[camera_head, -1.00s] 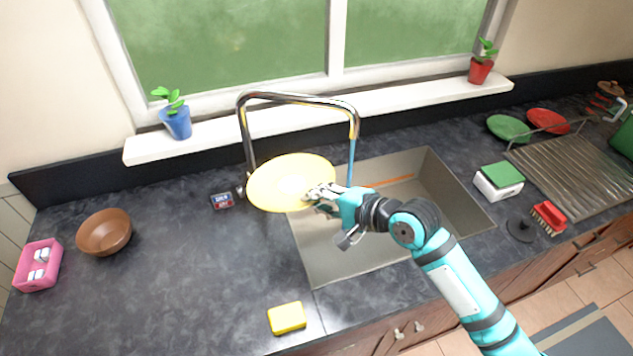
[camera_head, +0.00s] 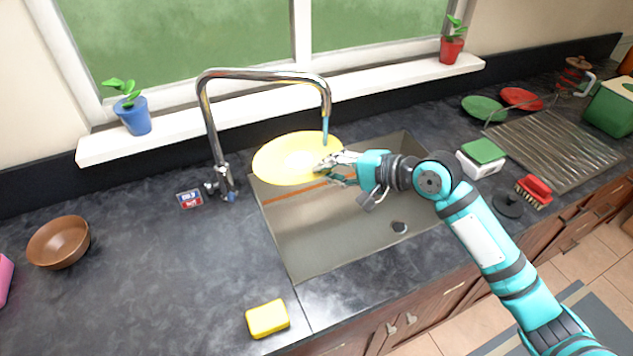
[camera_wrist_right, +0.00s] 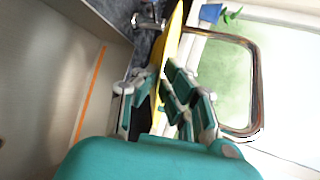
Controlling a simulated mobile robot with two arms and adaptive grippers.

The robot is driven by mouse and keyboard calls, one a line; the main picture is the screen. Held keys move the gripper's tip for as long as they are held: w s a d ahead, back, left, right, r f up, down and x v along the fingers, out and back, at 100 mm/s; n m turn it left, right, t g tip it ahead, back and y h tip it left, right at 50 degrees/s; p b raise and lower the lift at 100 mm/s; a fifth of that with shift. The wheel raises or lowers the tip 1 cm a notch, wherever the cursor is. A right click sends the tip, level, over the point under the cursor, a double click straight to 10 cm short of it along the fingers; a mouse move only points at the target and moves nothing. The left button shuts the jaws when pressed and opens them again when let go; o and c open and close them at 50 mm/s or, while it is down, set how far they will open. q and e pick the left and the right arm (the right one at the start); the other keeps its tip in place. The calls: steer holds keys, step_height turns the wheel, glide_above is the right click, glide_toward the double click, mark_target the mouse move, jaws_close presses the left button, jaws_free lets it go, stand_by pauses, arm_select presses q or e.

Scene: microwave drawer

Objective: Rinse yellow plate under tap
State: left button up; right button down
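The yellow plate (camera_head: 290,158) is held above the left back part of the sink (camera_head: 330,225). My right gripper (camera_head: 328,163) is shut on the plate's right edge; the wrist view also shows the fingers (camera_wrist_right: 160,100) on either side of the plate (camera_wrist_right: 172,45). The tap (camera_head: 262,75) arches over, and a blue stream of water (camera_head: 325,130) comes from its spout down to the plate's right back part. The plate looks close to level, slightly tilted. My left gripper is not in view.
A brown bowl (camera_head: 58,243) stands at left. A green-and-white box (camera_head: 481,158), a red brush (camera_head: 534,190) and a drying rack (camera_head: 555,150) are at right. The left counter is mostly clear.

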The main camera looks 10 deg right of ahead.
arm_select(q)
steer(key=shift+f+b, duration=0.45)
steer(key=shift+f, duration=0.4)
arm_select(e)
steer(key=shift+w+d+f, duration=0.15)
steer(key=shift+w+d, duration=0.25)
steer(key=shift+d, duration=0.4)
steer(key=shift+w+d+f, duration=0.15)
steer(key=shift+w+d, duration=0.3)
steer(key=shift+d, duration=0.3)
steer(key=shift+w+d+f, duration=0.15)
steer(key=shift+w+d, duration=0.25)
steer(key=shift+d, duration=0.4)
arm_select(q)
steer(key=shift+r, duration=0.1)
